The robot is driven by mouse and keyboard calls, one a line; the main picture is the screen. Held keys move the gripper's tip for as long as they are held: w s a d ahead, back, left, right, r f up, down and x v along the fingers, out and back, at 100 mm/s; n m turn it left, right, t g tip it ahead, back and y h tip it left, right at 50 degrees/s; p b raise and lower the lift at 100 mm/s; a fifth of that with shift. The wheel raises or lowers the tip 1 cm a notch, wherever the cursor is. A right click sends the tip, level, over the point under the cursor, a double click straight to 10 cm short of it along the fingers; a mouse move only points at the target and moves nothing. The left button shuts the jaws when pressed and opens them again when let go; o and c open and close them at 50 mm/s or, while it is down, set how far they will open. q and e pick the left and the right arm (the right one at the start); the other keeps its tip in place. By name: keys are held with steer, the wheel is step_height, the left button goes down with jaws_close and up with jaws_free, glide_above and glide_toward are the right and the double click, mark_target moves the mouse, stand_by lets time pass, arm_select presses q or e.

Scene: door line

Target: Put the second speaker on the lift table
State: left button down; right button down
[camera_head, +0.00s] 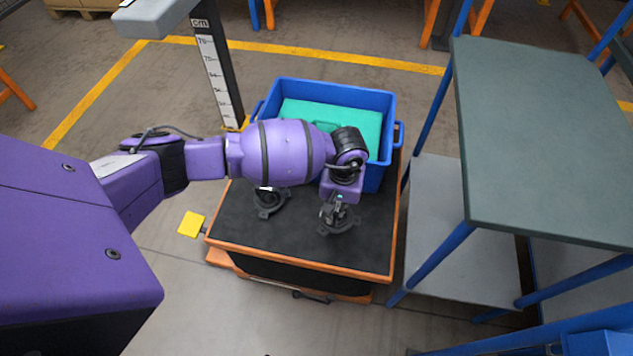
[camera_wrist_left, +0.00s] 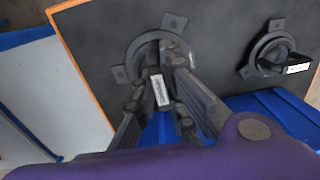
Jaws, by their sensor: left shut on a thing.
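The lift table (camera_head: 295,238) has a black top with an orange rim. My left gripper (camera_head: 338,204) is shut on a dark round speaker (camera_head: 345,224) over the right part of the top. In the left wrist view the fingers (camera_wrist_left: 157,80) close around the back of this speaker (camera_wrist_left: 127,48), which has a white label. Its flange faces the top; whether it touches cannot be told. Another dark speaker (camera_head: 268,206) lies on the top to its left, partly under my arm, and shows in the left wrist view (camera_wrist_left: 268,52). My right gripper is out of view.
A blue crate (camera_head: 330,84) with a teal insert (camera_head: 362,122) stands on the table's far part, behind the speakers. A grey-topped bench (camera_head: 540,130) with blue legs stands close on the right. A height scale post (camera_head: 215,75) rises at the back left.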

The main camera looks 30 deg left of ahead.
arm_select(q)
steer(key=w+f, duration=0.3)
steer(key=shift+w+a+b, duration=0.15)
steer(key=shift+b, duration=0.25)
steer(key=shift+f, duration=1.6)
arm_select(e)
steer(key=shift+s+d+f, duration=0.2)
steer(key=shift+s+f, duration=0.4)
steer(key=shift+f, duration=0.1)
arm_select(q)
steer(key=c, duration=1.8)
jaws_free()
steer(key=shift+f+b, duration=0.1)
steer(key=shift+b, duration=0.2)
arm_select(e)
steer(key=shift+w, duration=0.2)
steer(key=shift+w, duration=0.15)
arm_select(q)
steer(key=shift+r, duration=0.2)
step_height(320, 180, up, 12)
steer(key=shift+f+p, duration=0.1)
steer(key=shift+p, duration=0.85)
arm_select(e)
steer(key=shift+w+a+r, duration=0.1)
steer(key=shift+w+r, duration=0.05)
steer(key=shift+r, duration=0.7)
